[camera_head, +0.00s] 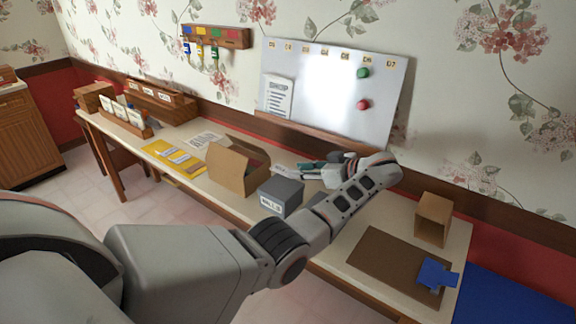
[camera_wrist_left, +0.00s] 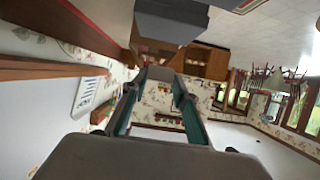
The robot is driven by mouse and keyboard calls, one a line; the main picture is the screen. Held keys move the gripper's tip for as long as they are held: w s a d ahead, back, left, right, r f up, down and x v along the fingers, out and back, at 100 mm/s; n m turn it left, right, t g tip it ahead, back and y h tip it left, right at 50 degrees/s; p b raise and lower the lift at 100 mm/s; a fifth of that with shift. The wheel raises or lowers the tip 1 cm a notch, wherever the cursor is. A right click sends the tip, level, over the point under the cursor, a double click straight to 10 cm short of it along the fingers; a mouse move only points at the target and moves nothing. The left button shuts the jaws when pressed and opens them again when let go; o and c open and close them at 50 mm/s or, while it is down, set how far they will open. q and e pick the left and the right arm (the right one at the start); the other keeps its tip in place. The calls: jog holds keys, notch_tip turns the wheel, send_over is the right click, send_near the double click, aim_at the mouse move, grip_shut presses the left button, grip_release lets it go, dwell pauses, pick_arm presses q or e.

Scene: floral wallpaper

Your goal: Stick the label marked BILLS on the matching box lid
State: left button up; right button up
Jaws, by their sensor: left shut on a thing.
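My left gripper (camera_head: 303,168) reaches in above the table and points left. It is shut on a small white label (camera_head: 282,171) with dark print too small to read surely. In the left wrist view the gripper's closed fingertips (camera_wrist_left: 158,76) show, with the label hardly visible. A grey box (camera_head: 287,189) stands on the table just in front of and below the gripper; its front carries a white label with unclear lettering. The grey box also shows at the top of the left wrist view (camera_wrist_left: 172,18). An open brown cardboard box (camera_head: 230,172) stands left of it. My right gripper is out of view.
A yellow folder (camera_head: 174,157) and a printed sheet (camera_head: 205,140) lie to the left, with wooden card holders (camera_head: 126,118) beyond. A whiteboard (camera_head: 325,90) stands at the back. A brown mat (camera_head: 385,260), blue piece (camera_head: 437,275) and small wooden box (camera_head: 433,218) are at right.

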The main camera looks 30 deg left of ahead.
pick_arm(q)
jog(key=shift+a+f+b, duration=0.2)
jog(key=shift+f+b, duration=0.95)
jog(key=shift+f, duration=0.4)
jog(key=shift+a+f+b, duration=0.15)
jog(key=shift+f+b, duration=1)
jog(key=shift+f, duration=0.35)
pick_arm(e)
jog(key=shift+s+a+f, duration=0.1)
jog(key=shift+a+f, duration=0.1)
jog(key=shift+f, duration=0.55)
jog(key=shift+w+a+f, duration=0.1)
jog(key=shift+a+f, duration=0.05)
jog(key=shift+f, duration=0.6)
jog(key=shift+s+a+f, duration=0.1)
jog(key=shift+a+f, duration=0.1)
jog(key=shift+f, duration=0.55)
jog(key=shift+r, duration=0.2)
pick_arm(q)
jog(key=shift+f, duration=0.45)
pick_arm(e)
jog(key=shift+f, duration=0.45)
pick_arm(q)
jog(key=o, duration=0.8)
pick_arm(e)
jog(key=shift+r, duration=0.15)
pick_arm(q)
jog(key=o, duration=0.5)
jog(key=shift+o, duration=0.2)
jog(key=shift+d+r, duration=0.1)
